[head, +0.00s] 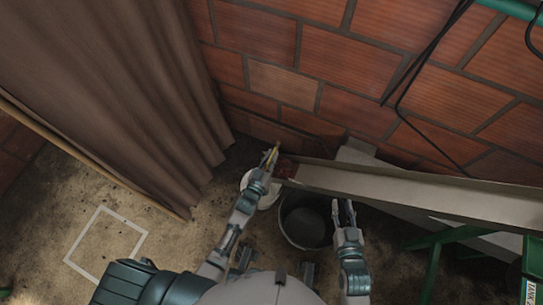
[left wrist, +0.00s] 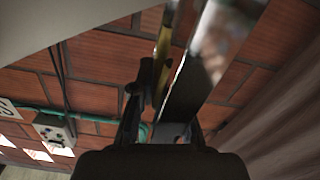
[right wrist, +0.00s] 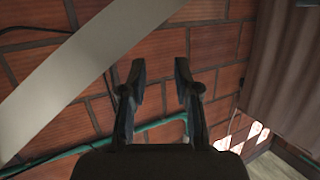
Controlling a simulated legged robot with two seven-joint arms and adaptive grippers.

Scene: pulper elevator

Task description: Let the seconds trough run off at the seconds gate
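The seconds trough (head: 430,193) is a pale, sloping channel running from the right edge to its lower end at the centre. The seconds gate (head: 287,170) is at that end. A yellow handle (head: 273,152) stands up beside it and also shows in the left wrist view (left wrist: 163,50). My left gripper (head: 268,163) is on this handle; one finger lies against it, while a dark plate (left wrist: 185,90) hides most of the other. My right gripper (head: 342,207) is open and empty, below the trough. Its two fingers are apart in the right wrist view (right wrist: 160,80). The trough's inside is barely readable.
A dark bucket (head: 307,220) stands under the trough's end. A white round container (head: 256,195) is beside it, partly behind my left arm. A brown curtain (head: 110,90) hangs at left, a brick wall (head: 350,60) behind. A green stand (head: 432,260) is at right.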

